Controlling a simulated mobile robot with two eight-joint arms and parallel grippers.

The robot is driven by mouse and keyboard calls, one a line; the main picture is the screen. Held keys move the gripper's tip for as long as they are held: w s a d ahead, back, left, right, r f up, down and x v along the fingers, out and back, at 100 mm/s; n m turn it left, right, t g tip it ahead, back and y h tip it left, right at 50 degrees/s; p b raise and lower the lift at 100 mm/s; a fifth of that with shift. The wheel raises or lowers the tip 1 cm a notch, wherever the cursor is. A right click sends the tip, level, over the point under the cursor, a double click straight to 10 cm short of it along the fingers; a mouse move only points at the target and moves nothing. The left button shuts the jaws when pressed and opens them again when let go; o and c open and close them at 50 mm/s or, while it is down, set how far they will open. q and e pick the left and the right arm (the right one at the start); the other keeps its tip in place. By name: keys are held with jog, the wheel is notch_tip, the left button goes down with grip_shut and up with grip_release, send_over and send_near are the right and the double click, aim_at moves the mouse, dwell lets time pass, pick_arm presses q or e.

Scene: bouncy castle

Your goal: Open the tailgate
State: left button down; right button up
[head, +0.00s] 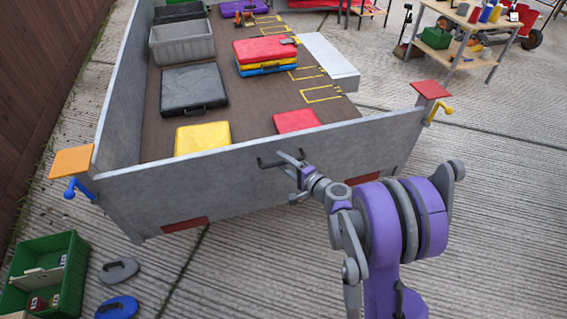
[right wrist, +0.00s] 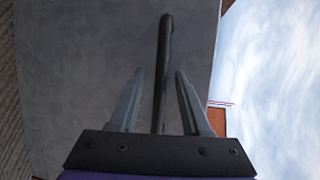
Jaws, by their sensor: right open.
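The tailgate (head: 225,184) is the grey panel across the near end of the trailer bed, standing upright. It also fills much of the right wrist view (right wrist: 80,75). A dark bar handle (head: 268,164) sits near its top middle. A blue lever (head: 76,188) hangs at its left corner, and a yellow lever (head: 441,109) is at its right corner. My right gripper (head: 297,174) is open at the handle. In the right wrist view the handle (right wrist: 164,50) runs between the two spread fingers, with gaps visible on both sides. My left gripper is out of view.
The trailer bed carries a black case (head: 194,88), a grey crate (head: 182,45), a yellow case (head: 202,137) and stacked red, yellow and blue cases (head: 265,50). A green box (head: 70,265) stands on the ground at lower left. Concrete right of the trailer is mostly clear.

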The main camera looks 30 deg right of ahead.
grip_shut()
dwell(1.5)
